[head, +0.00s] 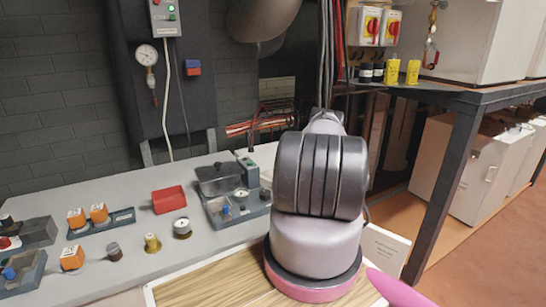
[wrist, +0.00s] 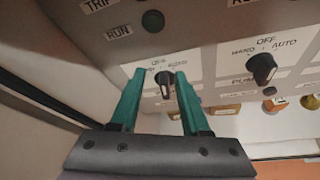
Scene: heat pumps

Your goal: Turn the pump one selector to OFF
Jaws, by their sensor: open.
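In the wrist view my gripper (wrist: 160,74) is open, its two teal fingers reaching up to a light panel. A black selector knob (wrist: 165,89) shows between the fingers, nearer the right one; I cannot tell whether they touch it. The labels above this knob are small and partly covered by the left finger, and its pointer direction is unclear. A second black selector (wrist: 262,69) is to the right, marked HAND, OFF and AUTO, with a PUMP label below whose number I cannot read. My gripper does not show in the head view.
In the head view my arm stands over a grey bench (head: 120,190) holding a red tray (head: 168,199) and small parts.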

